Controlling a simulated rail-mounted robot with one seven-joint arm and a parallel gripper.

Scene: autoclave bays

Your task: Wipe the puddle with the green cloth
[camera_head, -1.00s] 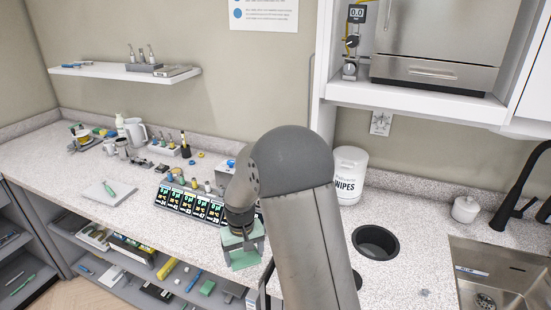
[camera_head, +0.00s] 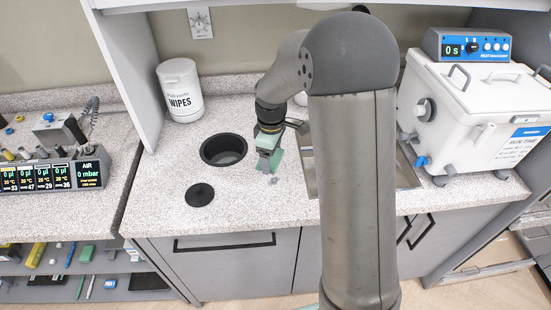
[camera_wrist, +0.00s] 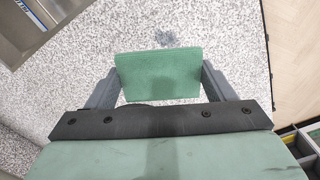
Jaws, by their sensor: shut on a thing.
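My gripper (camera_head: 268,150) is over the counter, between the round black opening and the sink. It is shut on the green cloth (camera_wrist: 158,76), which spans flat between its two fingers in the wrist view. The cloth also shows at the gripper's lower end in the head view (camera_head: 268,164). The puddle (camera_wrist: 165,38) is a small bluish-grey wet patch on the speckled counter, just beyond the cloth's far edge in the wrist view. In the head view the puddle (camera_head: 274,181) shows just below the gripper. The cloth looks apart from it; its exact height is unclear.
A round black opening (camera_head: 223,149) and a black disc (camera_head: 200,195) lie left of my gripper. A white wipes tub (camera_head: 181,92) stands at the back. The sink (camera_head: 405,170) is to the right, partly behind my arm. A white lidded bath (camera_head: 478,105) stands further right.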

